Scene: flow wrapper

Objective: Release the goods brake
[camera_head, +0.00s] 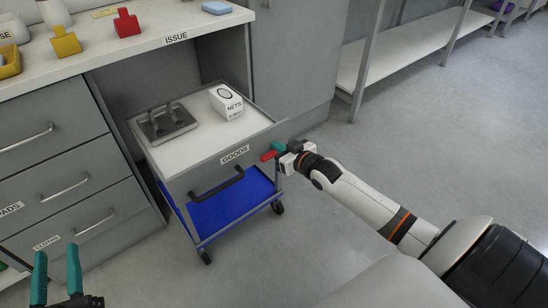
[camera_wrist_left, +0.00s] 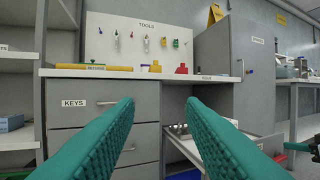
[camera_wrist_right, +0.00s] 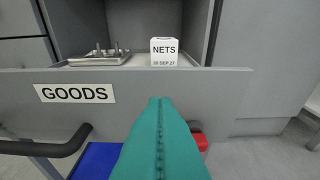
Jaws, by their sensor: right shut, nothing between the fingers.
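The goods trolley (camera_head: 222,164), labelled GOODS, stands partly under the counter with its front panel facing me. A red piece (camera_head: 268,156), seemingly the brake, is at the panel's right edge; it also shows in the right wrist view (camera_wrist_right: 201,142). My right gripper (camera_head: 277,147) is shut and empty, its teal fingertips beside the red piece, just outside the panel. In the right wrist view the fingers lie just left of the red piece and partly overlap it; I cannot tell whether they touch. My left gripper (camera_head: 57,256) is open and empty, low at the left.
The trolley top holds a metal tray (camera_head: 168,124) and a white NETS box (camera_head: 226,101). A black handle (camera_head: 217,187) juts from the panel above a blue lower shelf (camera_head: 225,214). Drawers (camera_head: 60,185) stand left. Floor (camera_head: 330,200) to the right is clear.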

